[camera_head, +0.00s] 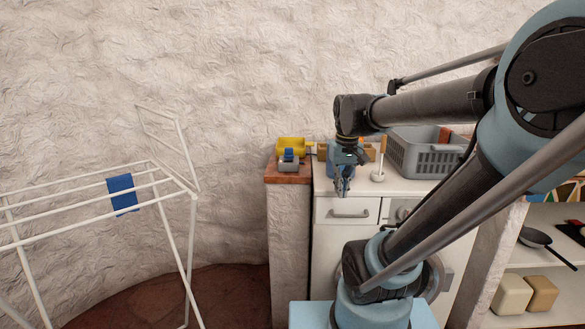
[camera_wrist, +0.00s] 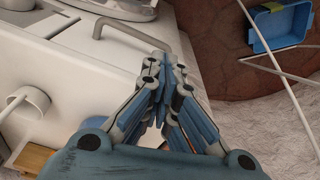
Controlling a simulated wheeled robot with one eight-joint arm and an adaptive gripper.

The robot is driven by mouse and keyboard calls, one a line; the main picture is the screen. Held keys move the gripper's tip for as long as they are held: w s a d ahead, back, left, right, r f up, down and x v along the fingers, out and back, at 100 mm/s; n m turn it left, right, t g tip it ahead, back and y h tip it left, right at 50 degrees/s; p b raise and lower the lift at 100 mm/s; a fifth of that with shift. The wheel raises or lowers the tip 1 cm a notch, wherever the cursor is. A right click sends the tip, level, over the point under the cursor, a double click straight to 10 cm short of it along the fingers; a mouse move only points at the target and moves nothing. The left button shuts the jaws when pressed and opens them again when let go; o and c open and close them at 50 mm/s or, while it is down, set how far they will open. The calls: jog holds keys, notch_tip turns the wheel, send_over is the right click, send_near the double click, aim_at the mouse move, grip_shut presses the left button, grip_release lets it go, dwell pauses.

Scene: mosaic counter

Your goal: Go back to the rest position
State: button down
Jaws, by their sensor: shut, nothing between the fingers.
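My gripper (camera_head: 342,186) hangs pointing down in front of the counter's edge in the head view, above the drawer front. In the wrist view my gripper (camera_wrist: 163,75) shows its fingers drawn together with nothing between them. The white counter (camera_head: 405,187) is behind it in the head view, and the counter (camera_wrist: 70,70) lies to its left in the wrist view. My arm reaches in from the right and hides part of the counter.
A grey basket (camera_head: 425,158) stands on the counter beside a white holder (camera_head: 377,176). Yellow and grey items (camera_head: 290,150) stand on the wooden ledge. A drying rack (camera_head: 90,200) with a blue cloth (camera_head: 122,194) is at left. A blue tub (camera_wrist: 281,27) is on the floor.

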jog(key=s+d+f+m, duration=0.2)
jog(key=s+d+f, duration=0.2)
jog(key=s+f, duration=0.6)
notch_tip(320, 180, down, 2)
jog(key=shift+s+t, duration=0.2)
jog(key=shift+t, duration=0.2)
jog(key=shift+d, duration=0.1)
